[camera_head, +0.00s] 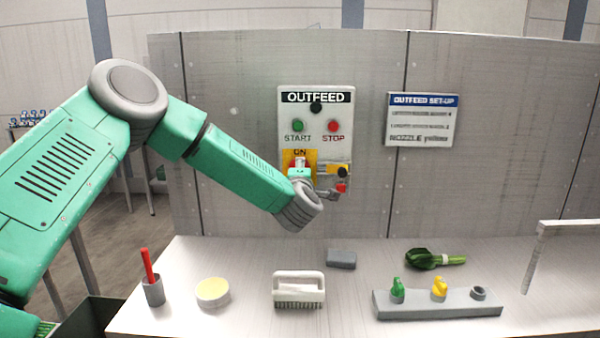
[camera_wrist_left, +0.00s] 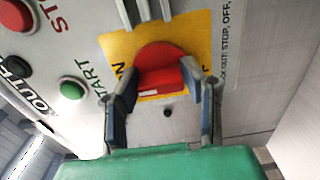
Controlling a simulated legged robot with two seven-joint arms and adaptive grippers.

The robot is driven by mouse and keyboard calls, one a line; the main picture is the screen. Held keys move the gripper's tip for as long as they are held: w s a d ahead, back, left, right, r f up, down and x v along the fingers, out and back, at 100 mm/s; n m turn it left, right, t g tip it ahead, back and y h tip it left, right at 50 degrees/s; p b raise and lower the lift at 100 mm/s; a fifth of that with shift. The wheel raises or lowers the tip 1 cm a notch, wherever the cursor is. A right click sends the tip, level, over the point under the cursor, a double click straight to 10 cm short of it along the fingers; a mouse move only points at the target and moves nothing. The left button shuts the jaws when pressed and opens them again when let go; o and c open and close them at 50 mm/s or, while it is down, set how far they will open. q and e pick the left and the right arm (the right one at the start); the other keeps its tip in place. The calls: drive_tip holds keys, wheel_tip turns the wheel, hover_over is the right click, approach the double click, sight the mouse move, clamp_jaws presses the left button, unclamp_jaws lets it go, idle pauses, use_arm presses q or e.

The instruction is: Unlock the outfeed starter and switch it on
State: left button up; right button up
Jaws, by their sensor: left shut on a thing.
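The outfeed starter (camera_head: 316,112) is a pale panel on the grey metal wall, with a green START button (camera_head: 298,126) and a red STOP button (camera_head: 333,126). Below them, my left gripper (camera_head: 300,172) is at the yellow plate (camera_head: 287,160) marked ON. In the left wrist view, the fingers of my left gripper (camera_wrist_left: 165,82) are shut on the red switch knob (camera_wrist_left: 160,68), one on each side. A red piece (camera_head: 342,188), possibly a padlock, is right of the gripper, below a yellow and black part (camera_head: 338,170). The gripper partly hides the switch. My right gripper is out of view.
The bench (camera_head: 230,265) below holds a grey cup with a red stick (camera_head: 152,280), a yellow-topped disc (camera_head: 212,292), a brush (camera_head: 298,287), a grey block (camera_head: 341,259), greens (camera_head: 432,259) and a grey rack (camera_head: 437,309) with green and yellow pieces. A set-up sign (camera_head: 421,120) is on the wall.

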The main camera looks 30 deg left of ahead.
use_arm(q)
drive_tip(key=shift+w+r, duration=0.1)
drive_tip(key=shift+r, duration=0.2)
drive_tip(key=o, duration=1.1)
drive_tip(key=shift+o, duration=0.2)
drive_tip(key=shift+w+f, duration=0.25)
drive_tip(key=shift+f, duration=0.1)
drive_tip(key=shift+a, duration=0.1)
drive_tip(key=shift+s, duration=0.15)
drive_tip(key=shift+s, duration=0.1)
drive_tip(key=v, duration=1.1)
drive_tip(key=shift+s, duration=0.35)
drive_tip(key=shift+f, duration=0.1)
